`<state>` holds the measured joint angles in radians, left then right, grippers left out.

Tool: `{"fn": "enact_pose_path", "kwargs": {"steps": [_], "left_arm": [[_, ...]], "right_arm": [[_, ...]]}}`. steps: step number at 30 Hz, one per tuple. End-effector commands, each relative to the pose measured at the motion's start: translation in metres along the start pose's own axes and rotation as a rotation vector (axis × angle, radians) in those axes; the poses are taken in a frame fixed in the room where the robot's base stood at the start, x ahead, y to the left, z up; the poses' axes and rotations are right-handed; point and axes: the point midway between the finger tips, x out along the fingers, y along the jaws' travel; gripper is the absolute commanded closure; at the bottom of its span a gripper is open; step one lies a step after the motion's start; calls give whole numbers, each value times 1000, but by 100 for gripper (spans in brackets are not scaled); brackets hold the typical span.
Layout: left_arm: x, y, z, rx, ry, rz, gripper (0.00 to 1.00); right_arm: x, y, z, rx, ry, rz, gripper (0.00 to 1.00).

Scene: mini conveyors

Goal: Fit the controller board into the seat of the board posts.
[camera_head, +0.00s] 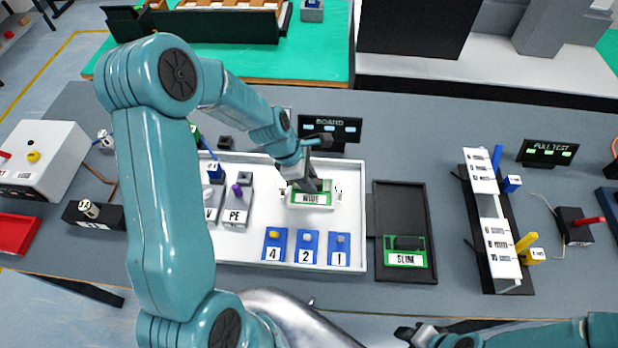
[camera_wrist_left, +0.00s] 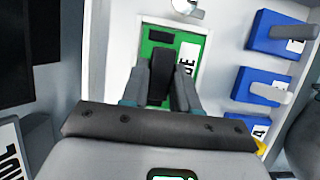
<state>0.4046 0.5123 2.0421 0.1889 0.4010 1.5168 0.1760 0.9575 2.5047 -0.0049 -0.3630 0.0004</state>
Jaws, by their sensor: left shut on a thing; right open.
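The green controller board marked WIDE (camera_head: 311,198) is at the right of the white tray; it also shows in the left wrist view (camera_wrist_left: 196,52). My left gripper (camera_head: 308,185) is shut on the board's dark grip, which shows between the fingers in the left wrist view (camera_wrist_left: 161,75). Small pale posts (camera_head: 338,190) stand by the board's ends, and one shows above it in the left wrist view (camera_wrist_left: 187,6). I cannot tell whether the board is fully down between them. My right gripper (camera_head: 418,334) is open at the bottom edge, away from the board.
The white tray (camera_head: 255,256) also holds blue blocks marked 4, 2, 1 (camera_head: 307,247) and grey PE and V blocks (camera_head: 236,206). A black tray (camera_head: 402,199) to the right holds a green SLIM board (camera_head: 405,259). A BOARD display (camera_head: 330,130) stands behind.

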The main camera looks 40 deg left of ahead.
Motion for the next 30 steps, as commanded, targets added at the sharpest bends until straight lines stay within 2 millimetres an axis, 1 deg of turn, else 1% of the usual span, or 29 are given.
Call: {"fn": "enact_pose_path", "kwargs": {"steps": [2, 3, 4, 5, 20, 22, 23, 25, 30], "left_arm": [[4, 0, -2, 0, 0, 0, 100], [3, 0, -1, 0, 0, 0, 61], [2, 0, -1, 0, 0, 0, 51], [2, 0, -1, 0, 0, 0, 45], [0, 4, 0, 1, -1, 13, 45], [-6, 5, 2, 2, -1, 15, 45], [-8, 5, 2, 2, -2, 17, 45], [-18, 5, 1, 1, -2, 16, 45], [-58, 3, 1, 0, -1, 14, 45]], "right_arm": [[3, 1, 0, 0, 0, 0, 57], [2, 1, 0, 0, 0, 0, 57], [2, 0, 0, 0, 0, 0, 57], [2, 0, 0, 0, 0, 0, 57], [1, 0, 0, 0, 0, 0, 57], [-3, -1, 0, 0, 0, 0, 57], [-1, 0, 0, 0, 0, 0, 57], [-1, 0, 0, 0, 0, 0, 57], [0, 0, 0, 0, 0, 0, 57]]}}
